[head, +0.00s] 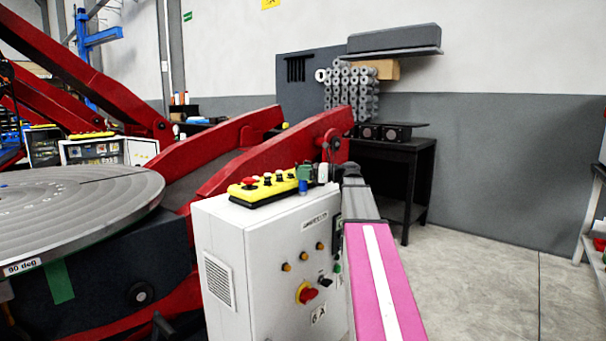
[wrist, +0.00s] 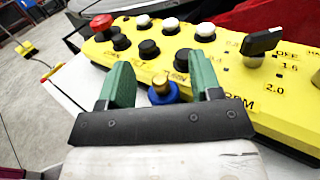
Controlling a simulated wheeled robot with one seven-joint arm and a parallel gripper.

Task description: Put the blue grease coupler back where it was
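The blue grease coupler (wrist: 163,94) has a brass tip and shows between my gripper's fingers in the wrist view. In the head view its blue body (head: 303,187) is at the right end of the yellow control pendant, on top of the white cabinet. My gripper (wrist: 160,76) has two green fingers, spread apart, with a visible gap on each side of the coupler. In the head view my gripper (head: 305,173) is small, right at the coupler. The coupler's lower part is hidden by the gripper's dark bar.
The yellow pendant (head: 264,188), with buttons and a black knob, lies close beyond the fingers. The white cabinet (head: 265,270) stands under it. Red positioner arms (head: 270,155) rise behind, and a round turntable (head: 75,195) is at left. A black table (head: 395,165) stands farther back.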

